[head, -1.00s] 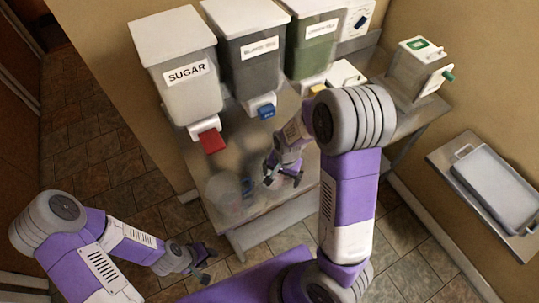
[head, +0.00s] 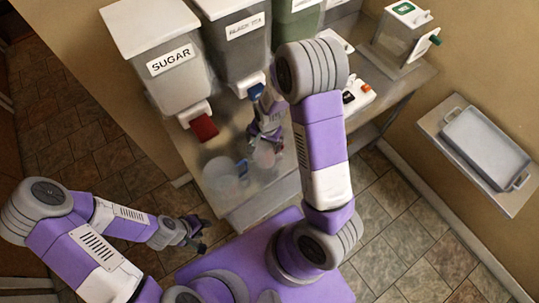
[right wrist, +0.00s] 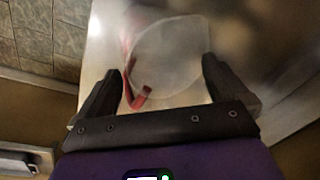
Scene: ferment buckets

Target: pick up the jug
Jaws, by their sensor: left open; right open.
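A clear jug with a red handle (right wrist: 172,55) stands on the metal table between the open fingers of my right gripper (right wrist: 160,90) in the right wrist view. The handle lies by the left finger. In the head view, this jug (head: 264,156) shows faintly just below my right gripper (head: 266,134), partly hidden by it. A second, larger-looking clear jug with a blue handle (head: 222,176) stands to its left near the table's front edge. My left gripper (head: 195,232) is open and empty, low in front of the table.
A SUGAR dispenser with a red tap (head: 165,75) and a darker dispenser with a blue tap (head: 233,45) stand behind the jugs. A grey tray (head: 485,147) lies on a side shelf (head: 440,125).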

